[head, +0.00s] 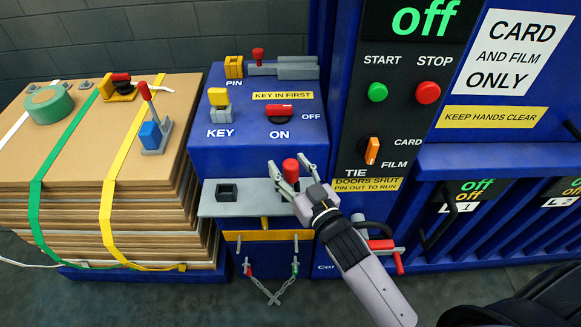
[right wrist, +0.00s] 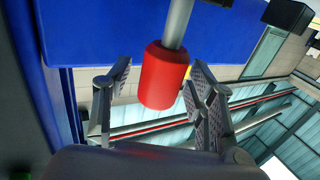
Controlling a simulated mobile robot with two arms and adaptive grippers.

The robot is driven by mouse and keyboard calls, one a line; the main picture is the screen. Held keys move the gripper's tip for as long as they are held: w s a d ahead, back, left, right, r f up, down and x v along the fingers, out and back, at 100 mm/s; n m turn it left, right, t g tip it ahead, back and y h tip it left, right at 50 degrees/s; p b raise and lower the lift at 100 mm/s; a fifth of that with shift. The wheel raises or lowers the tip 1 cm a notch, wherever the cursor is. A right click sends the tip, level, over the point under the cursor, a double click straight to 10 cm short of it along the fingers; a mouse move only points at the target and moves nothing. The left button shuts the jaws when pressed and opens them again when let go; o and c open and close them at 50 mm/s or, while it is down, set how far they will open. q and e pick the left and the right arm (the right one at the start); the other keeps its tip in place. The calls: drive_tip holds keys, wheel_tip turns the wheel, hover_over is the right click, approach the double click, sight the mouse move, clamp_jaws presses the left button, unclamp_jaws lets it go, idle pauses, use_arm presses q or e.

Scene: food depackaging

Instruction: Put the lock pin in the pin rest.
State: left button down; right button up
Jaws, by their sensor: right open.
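The lock pin (head: 291,170) has a red cylindrical head and stands near the right end of a grey ledge. In the right wrist view its red head (right wrist: 165,77) and grey shaft show between the fingers. My right gripper (head: 292,178) is open, with one finger on each side of the red head; gaps show between head and fingers. The pin's lower end is hidden in the head view. A dark square socket (head: 227,192) stands empty on the ledge's left part. A yellow block (head: 234,67) sits above the label PIN. No label marks which is the pin rest. My left gripper is out of view.
The grey ledge (head: 248,209) juts from the blue machine, below a panel with a key and red switch (head: 280,110). A chain (head: 272,293) hangs below. Strapped cardboard (head: 92,165) stands left. A red-handled lever (head: 383,245) is close to my right arm.

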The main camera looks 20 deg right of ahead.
drive_tip(key=shift+s+d+f, duration=0.1)
drive_tip(key=shift+s, duration=0.45)
drive_tip(key=s+d, duration=0.2)
drive_tip(key=s, duration=0.8)
drive_tip(key=shift+s, duration=0.35)
